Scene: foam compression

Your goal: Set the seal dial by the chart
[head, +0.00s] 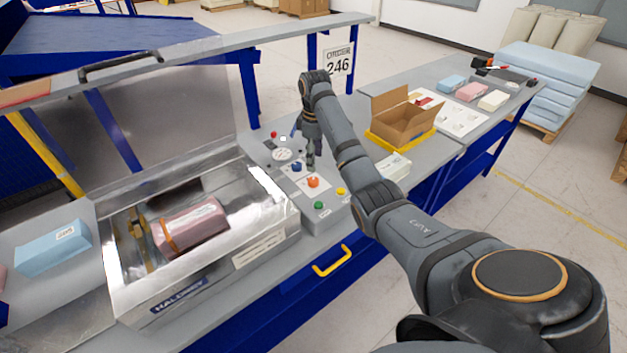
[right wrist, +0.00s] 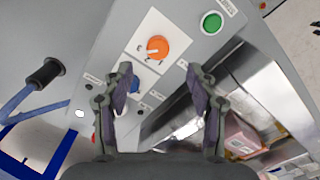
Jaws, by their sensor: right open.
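The control panel (head: 330,215) carries a blue dial (head: 297,168) and an orange dial (head: 313,183); their labels are too small to read, so I cannot tell which is the seal dial. My right gripper (head: 311,156) is open above the panel, close to the blue dial. In the right wrist view, the blue dial (right wrist: 134,85) shows by the left finger, partly hidden, and the orange dial (right wrist: 157,45) lies beyond the fingertips. Both jaws are empty. A white printed sheet (head: 461,123) lies on the far table; I cannot tell whether it is the chart. My left gripper is out of view.
Green (head: 319,205), yellow (head: 340,190) and red (head: 273,134) buttons and a gauge (head: 282,155) share the panel. An open metal chamber (head: 270,217) holds a strapped pink foam block (head: 190,229). An open cardboard box (head: 404,115) stands behind my right arm.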

